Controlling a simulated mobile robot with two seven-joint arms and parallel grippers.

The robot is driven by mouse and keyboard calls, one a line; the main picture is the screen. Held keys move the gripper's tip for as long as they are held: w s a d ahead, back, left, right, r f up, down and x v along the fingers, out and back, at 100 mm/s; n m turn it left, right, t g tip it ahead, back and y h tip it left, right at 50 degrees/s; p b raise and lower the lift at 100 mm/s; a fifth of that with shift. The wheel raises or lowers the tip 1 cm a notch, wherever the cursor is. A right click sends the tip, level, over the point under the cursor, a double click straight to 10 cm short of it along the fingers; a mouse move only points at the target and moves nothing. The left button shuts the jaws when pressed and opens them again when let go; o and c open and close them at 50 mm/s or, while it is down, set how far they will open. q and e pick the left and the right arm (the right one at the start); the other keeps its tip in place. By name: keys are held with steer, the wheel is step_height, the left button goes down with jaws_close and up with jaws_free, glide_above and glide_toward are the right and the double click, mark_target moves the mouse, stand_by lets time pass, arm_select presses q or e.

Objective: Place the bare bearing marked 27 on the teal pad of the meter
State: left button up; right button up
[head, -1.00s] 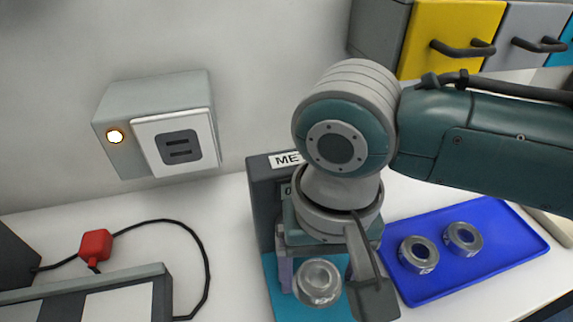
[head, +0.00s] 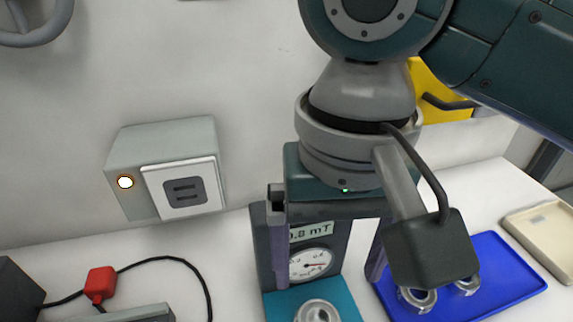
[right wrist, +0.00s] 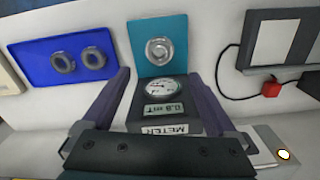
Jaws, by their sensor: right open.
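A bare metal bearing (head: 318,311) rests on the teal pad (head: 352,306) of the meter (head: 262,222). The right wrist view shows the bearing (right wrist: 159,51) near the middle of the teal pad (right wrist: 136,28), with the meter (right wrist: 160,119) behind it. No marking on it is legible. The meter has a round dial and a display ending in "mT". My right gripper (head: 326,280) is open and empty, raised above the pad, with its fingers apart. Both fingers (right wrist: 160,73) also show in the right wrist view, clear of the bearing. My left gripper is not in view.
A blue tray (head: 520,285) on the right holds two bearings (right wrist: 94,57), partly hidden by my right wrist in the head view. A cream tray (head: 540,230) lies farther right. A wall box (head: 135,155) with a lit lamp, a red block (head: 100,284) and a cable are left.

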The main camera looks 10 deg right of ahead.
steer(key=s+a+f+n+t+y, duration=0.2)
steer(key=s+a+n+y, duration=0.1)
steer(key=s, duration=0.2)
steer(key=s+d+h, duration=0.1)
steer(key=s+d, duration=0.2)
steer(key=d, duration=0.3)
steer(key=s+d+f+t+h, duration=0.1)
steer(key=s+d, duration=0.3)
steer(key=d, duration=0.2)
steer(key=shift+d+n+t+h, duration=0.25)
steer(key=shift+n+t+h, duration=0.05)
steer(key=shift+n+h, duration=0.1)
stand_by(0.3)
